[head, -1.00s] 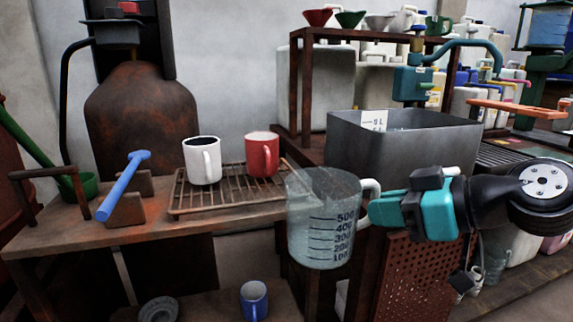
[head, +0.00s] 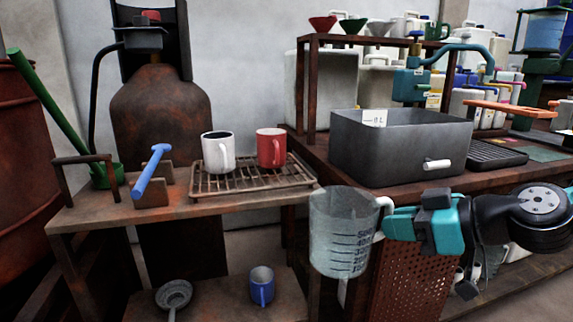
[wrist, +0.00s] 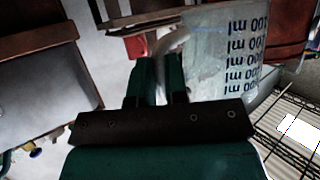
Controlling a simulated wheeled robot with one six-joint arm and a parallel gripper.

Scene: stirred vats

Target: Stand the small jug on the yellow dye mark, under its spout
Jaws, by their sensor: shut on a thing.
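My gripper (head: 386,220) is shut on the white handle of a clear measuring jug (head: 340,238) with dark millilitre marks. The jug hangs nearly upright in the air, in front of the gap between the left bench and the darker right bench. In the wrist view, the green fingers of my gripper (wrist: 158,78) meet the handle and the jug (wrist: 222,60) fills the upper right. Small coloured spouts (head: 510,84) show at the far right; a yellow one is too small to tell clearly. I cannot make out a yellow dye mark.
A grey tank (head: 395,150) and a dark drip grille (head: 492,154) are on the right bench. A wire rack (head: 215,187) holds a white mug (head: 217,152) and a red mug (head: 271,147). A blue mug (head: 262,286) sits on the low shelf.

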